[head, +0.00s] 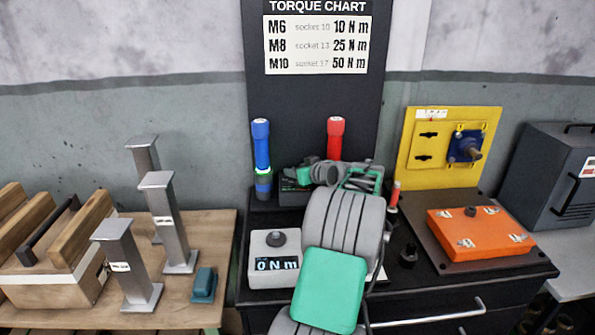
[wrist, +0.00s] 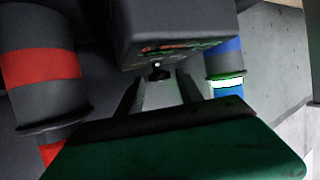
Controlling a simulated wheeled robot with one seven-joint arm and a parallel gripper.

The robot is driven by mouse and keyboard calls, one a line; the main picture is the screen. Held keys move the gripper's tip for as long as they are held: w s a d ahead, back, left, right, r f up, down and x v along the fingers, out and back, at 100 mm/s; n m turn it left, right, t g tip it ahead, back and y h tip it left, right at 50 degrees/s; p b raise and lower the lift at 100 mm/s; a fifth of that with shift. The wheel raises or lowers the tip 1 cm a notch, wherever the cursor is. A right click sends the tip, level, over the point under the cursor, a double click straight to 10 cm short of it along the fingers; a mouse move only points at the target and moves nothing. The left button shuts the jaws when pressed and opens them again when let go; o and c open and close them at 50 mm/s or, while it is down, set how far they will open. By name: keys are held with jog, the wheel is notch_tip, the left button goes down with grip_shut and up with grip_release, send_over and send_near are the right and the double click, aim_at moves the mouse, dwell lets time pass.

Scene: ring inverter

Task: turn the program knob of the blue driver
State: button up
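The blue driver (head: 262,142) stands upright at the back left of the dark bench, with a lit pale-green ring near its lower part. It also shows at the right of the wrist view (wrist: 228,70), with the ring glowing. A small dark knob (wrist: 159,72) sits on a dark box (wrist: 175,28) with tiny coloured markings. I cannot tell for certain that it is the program knob. My gripper (wrist: 160,82) is open, its two fingers on either side of the knob in the picture. Contact is not visible. In the head view my arm hides much of this area.
A red driver (head: 335,140) stands right of the blue one. A grey box (head: 262,264) with a knob reads 0 N m. An orange box (head: 480,234) and a yellow panel (head: 425,150) stand right. Steel posts (head: 172,225) and a wooden crate (head: 50,290) stand left.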

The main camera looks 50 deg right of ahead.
jog(key=shift+o, duration=0.4)
jog(key=v, duration=0.7)
jog(key=shift+s+a+b, duration=0.15)
jog(key=shift+s+b, duration=0.15)
jog(key=shift+s, duration=0.05)
jog(key=shift+r, duration=0.1)
